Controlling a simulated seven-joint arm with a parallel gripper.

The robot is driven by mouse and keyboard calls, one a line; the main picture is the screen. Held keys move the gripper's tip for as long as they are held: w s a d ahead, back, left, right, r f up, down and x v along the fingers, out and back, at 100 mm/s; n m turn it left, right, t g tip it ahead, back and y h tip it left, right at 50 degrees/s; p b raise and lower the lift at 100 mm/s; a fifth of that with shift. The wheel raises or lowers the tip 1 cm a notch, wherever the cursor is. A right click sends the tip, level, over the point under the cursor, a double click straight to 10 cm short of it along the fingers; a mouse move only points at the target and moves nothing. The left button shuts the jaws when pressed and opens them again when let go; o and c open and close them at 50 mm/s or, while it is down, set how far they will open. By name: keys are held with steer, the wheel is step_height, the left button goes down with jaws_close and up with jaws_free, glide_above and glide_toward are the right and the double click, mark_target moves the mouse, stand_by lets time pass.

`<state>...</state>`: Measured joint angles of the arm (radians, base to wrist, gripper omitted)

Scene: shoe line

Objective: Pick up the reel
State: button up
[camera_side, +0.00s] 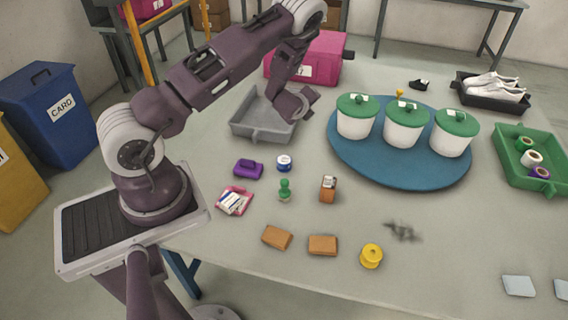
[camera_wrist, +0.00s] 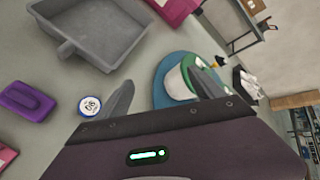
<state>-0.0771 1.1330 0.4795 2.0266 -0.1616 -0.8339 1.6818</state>
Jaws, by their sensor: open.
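The yellow reel (camera_side: 371,256) stands on the bare table near its front edge in the side view. It does not show in the wrist view. My gripper (camera_side: 301,104) is raised near the right end of the grey tray (camera_side: 255,128), well behind and left of the reel. In the wrist view my gripper (camera_wrist: 162,78) has its two fingers apart with nothing between them. Green, white and purple reels (camera_side: 532,157) lie in a green tray (camera_side: 505,158) at the right.
White tubs with green lids (camera_side: 404,128) stand on a blue round mat (camera_side: 380,176). A round tin (camera_side: 284,163), green pawn-like piece (camera_side: 285,190) and purple item (camera_side: 248,169) stand mid-table.

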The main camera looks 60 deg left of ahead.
steer(key=s+a+f+m+t, duration=0.1)
steer(key=s+f+m, duration=0.1)
steer(key=f+m, duration=0.25)
steer(key=s+a+f+m+t, duration=0.1)
steer(key=s+a+f+m, duration=0.15)
steer(key=f, duration=0.35)
steer(key=m+t+h, duration=0.1)
steer(key=m, duration=0.5)
glide_above(282, 161)
steer(key=f, duration=0.5)
steer(key=shift+s+d+f, duration=0.3)
steer(key=shift+s+f, duration=0.05)
steer(key=shift+s, duration=0.05)
step_height(282, 161, down, 7)
steer(key=shift+w+f, duration=0.1)
steer(key=shift+w, duration=0.05)
steer(key=shift+x, duration=1.25)
steer(key=shift+r, duration=0.2)
steer(key=c, duration=1.5)
